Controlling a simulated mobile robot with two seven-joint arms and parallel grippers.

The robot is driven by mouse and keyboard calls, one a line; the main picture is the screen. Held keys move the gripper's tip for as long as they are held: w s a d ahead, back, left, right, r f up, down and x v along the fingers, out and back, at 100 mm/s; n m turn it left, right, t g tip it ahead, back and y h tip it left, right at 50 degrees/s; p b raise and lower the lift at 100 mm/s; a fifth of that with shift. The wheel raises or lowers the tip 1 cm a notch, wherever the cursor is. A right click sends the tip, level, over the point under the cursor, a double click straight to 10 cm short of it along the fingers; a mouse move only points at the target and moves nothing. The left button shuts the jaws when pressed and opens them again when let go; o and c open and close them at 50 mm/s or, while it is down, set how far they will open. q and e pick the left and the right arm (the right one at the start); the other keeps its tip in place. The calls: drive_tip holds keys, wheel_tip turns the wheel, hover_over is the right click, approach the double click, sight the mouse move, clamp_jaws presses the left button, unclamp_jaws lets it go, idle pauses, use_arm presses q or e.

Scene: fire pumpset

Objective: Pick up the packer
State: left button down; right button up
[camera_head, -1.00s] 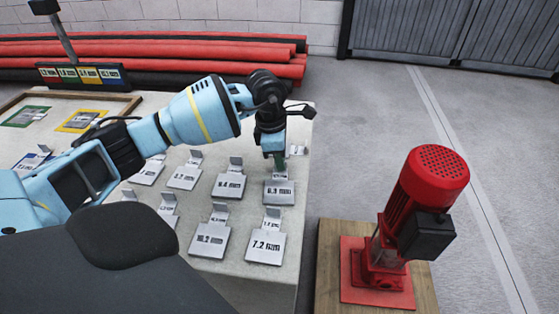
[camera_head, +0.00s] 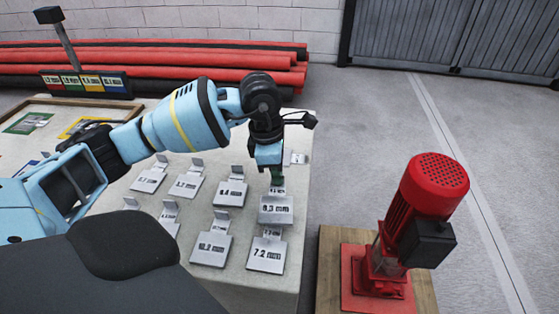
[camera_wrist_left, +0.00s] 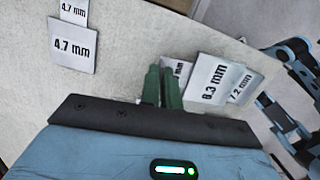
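The packers are grey metal plates with upright tabs and thickness labels. The packer marked 8.3 mm (camera_head: 277,210) is near the table's right edge; it also shows in the left wrist view (camera_wrist_left: 207,82). My left gripper (camera_head: 277,178) is at its tab. In the left wrist view the green fingers (camera_wrist_left: 162,88) are close together and partly hide the tab; they look shut on it. The 8.3 mm plate overlaps the view of the 7.2 mm packer (camera_head: 266,257); any gap under it is hard to judge. My right gripper is out of view.
Several other packers stand around it, including one marked 6.4 mm (camera_head: 230,194) and one marked 4.7 mm (camera_wrist_left: 73,46). A red pump (camera_head: 415,220) stands on a wooden base to the right. Red pipes (camera_head: 200,62) lie behind the table (camera_head: 297,125).

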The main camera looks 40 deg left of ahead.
sight(271, 220)
use_arm(q)
drive_tip(key=s+d, duration=0.1)
drive_tip(key=s, duration=0.2)
drive_tip(key=s+d, duration=0.2)
drive_tip(key=s, duration=0.1)
drive_tip(key=s+d+r, duration=0.1)
drive_tip(key=s+d, duration=0.1)
drive_tip(key=shift+s+d, duration=0.15)
drive_tip(key=shift+s, duration=0.25)
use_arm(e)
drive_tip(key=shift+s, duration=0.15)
